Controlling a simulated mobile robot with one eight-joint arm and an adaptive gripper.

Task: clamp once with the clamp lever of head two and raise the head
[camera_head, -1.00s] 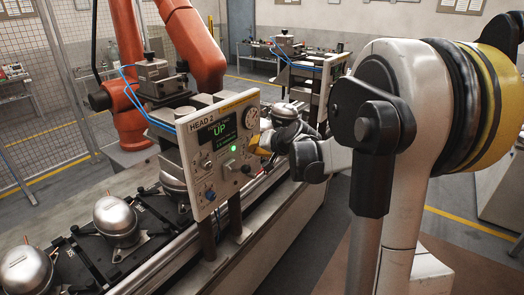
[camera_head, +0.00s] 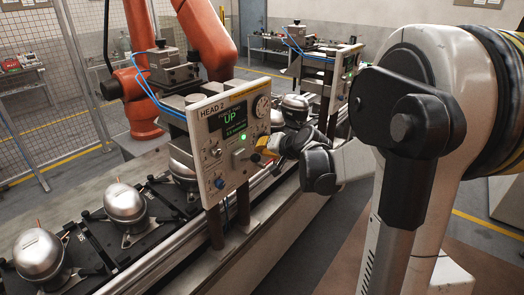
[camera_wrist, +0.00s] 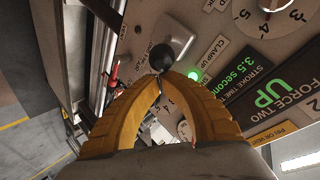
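The head two panel (camera_head: 228,135) is a pale board marked HEAD 2. Its display (camera_head: 230,117) reads UP, and a green lamp (camera_head: 243,137) is lit below. My gripper (camera_head: 258,149), with yellow fingers, is at the panel's right side, close to the clamp lever's grey mount (camera_head: 240,157). In the wrist view, the fingertips of my gripper (camera_wrist: 162,82) come together just below the lever's black ball knob (camera_wrist: 161,57). Whether they touch the knob is unclear, and the lever's shaft is mostly hidden by the fingers. The lit green lamp (camera_wrist: 193,76) is beside them.
A red-handled part (camera_wrist: 115,72) is left of the fingers in the wrist view. Silver compressors (camera_head: 125,204) sit on dark pallets along the conveyor. An orange robot arm (camera_head: 205,40) stands behind the head. A second panel (camera_head: 345,80) is farther back.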

